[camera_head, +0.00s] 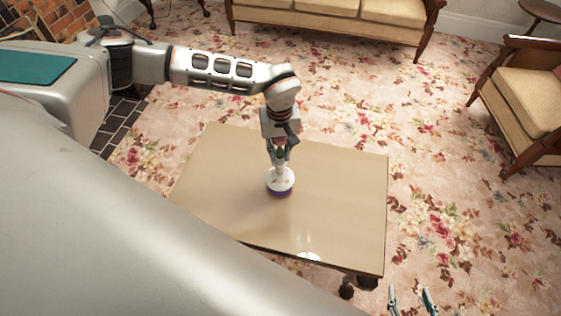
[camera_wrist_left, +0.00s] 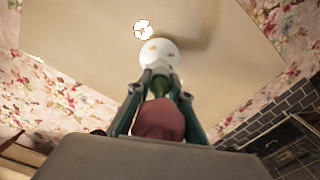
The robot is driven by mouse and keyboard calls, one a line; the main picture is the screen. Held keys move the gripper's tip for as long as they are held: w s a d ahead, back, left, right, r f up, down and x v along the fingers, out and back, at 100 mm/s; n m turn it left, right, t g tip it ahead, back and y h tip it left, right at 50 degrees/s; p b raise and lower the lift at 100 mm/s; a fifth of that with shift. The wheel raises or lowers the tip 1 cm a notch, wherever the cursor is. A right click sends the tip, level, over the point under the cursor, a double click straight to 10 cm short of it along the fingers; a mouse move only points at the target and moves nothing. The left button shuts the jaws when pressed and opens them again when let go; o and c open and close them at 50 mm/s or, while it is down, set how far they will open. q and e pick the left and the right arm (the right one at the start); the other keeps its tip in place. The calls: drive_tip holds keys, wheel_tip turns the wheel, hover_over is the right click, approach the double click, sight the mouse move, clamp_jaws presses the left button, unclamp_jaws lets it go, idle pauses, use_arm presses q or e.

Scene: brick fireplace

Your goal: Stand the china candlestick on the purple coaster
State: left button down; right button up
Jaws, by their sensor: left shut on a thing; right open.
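The china candlestick (camera_head: 281,178) is white and upright, with a wide round foot. My left gripper (camera_head: 279,156) is shut on its upper part from above. In the left wrist view its white foot (camera_wrist_left: 160,52) shows beyond the fingertips (camera_wrist_left: 162,78), with a green part between the fingers and a pink rounded part (camera_wrist_left: 158,119) nearer the camera. The purple coaster (camera_head: 279,194) shows as a thin rim directly under the foot on the table. Whether the foot touches it, I cannot tell. My right gripper (camera_head: 411,301) is open and empty beyond the table's front right corner.
A sofa (camera_head: 330,12) stands at the back and an armchair (camera_head: 525,98) at the right, on a flowered carpet (camera_head: 440,150).

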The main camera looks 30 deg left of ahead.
sight(280, 162)
use_arm(q)
drive_tip(key=shift+f, duration=0.3)
wheel_tip(280, 162, down, 4)
drive_tip(key=shift+r+b, duration=0.1)
drive_tip(key=shift+b, duration=0.35)
drive_tip(key=c, duration=1.8)
unclamp_jaws()
